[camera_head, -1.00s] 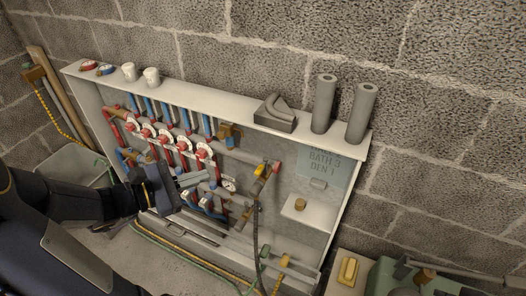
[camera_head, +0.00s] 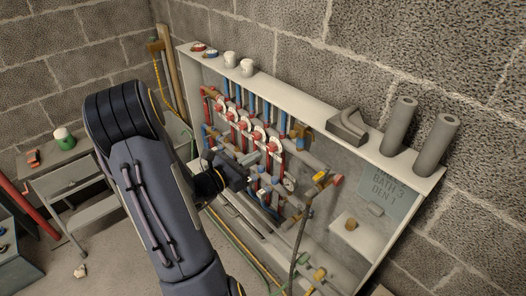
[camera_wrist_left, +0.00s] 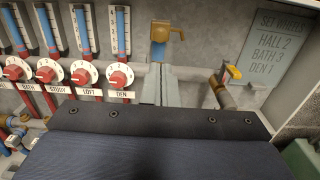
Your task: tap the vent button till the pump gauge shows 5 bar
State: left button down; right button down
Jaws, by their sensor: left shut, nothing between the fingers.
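My left gripper (camera_head: 252,174) is in front of the manifold cabinet (camera_head: 313,104). In the left wrist view its two grey fingers (camera_wrist_left: 160,88) are together and empty, with a brass fitting (camera_wrist_left: 167,33) beyond their tips. I cannot tell which part is the vent button. My right gripper is out of view.
Red dials (camera_wrist_left: 116,78) and blue flow tubes (camera_wrist_left: 84,30) line the cabinet. Hoses (camera_head: 238,248) lie in front.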

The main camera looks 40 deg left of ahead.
aim_at(291, 135)
pick_arm(q)
jog(key=w, duration=0.4)
jog(key=w+p, duration=0.1)
jog(key=w, duration=0.3)
jog(key=w+d+p, duration=0.1)
jog(key=w, duration=0.3)
jog(key=shift+w, duration=0.1)
jog(key=shift+w+d+f+b, duration=0.1)
jog(key=shift+w+d+b, duration=0.05)
jog(key=shift+w+b, duration=0.5)
jog(key=shift+w, duration=0.25)
jog(key=shift+r, duration=0.2)
